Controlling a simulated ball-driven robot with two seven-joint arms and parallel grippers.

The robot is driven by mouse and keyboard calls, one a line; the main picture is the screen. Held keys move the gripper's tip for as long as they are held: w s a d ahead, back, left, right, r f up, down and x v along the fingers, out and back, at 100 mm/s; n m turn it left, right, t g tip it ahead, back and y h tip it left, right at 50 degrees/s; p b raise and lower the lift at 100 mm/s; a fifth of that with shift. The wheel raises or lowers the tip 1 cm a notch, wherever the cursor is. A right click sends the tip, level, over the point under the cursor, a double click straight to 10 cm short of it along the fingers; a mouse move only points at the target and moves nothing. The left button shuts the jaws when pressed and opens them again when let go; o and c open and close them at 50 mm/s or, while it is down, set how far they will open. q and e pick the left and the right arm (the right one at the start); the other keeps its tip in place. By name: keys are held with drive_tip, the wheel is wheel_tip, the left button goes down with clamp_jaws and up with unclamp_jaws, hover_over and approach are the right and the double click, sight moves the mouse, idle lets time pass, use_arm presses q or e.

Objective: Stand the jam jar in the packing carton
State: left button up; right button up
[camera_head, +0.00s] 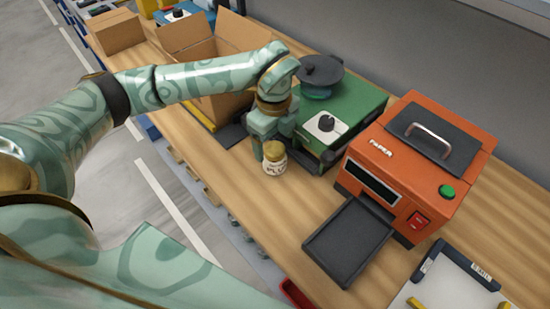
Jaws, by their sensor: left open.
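The jam jar (274,163), a small pale jar with a gold lid and a printed label, stands upright on the wooden bench. My left gripper (271,143) points down right at the jar, open, with its fingers by the lid. Whether the fingers touch the jar cannot be told. The packing carton (187,37) is an open cardboard box with raised flaps, farther back along the bench. My left arm crosses in front of it and hides part of its front and inside. My right gripper is not in view.
A green machine (351,112) with a dark round top stands just right of the jar. An orange machine (427,160) with a dark tray (347,241) is nearer. A closed cardboard box (115,31) stands beyond the carton. Bare bench lies in front of the jar.

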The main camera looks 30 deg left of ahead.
sight(274, 149)
use_arm(q)
wheel_tip(274, 149, down, 5)
drive_tip(key=shift+s+d+f+b, duration=0.1)
drive_tip(key=shift+s+b, duration=0.05)
drive_tip(key=shift+b, duration=0.45)
drive_tip(key=c, duration=1.4)
drive_tip(key=shift+o, duration=0.2)
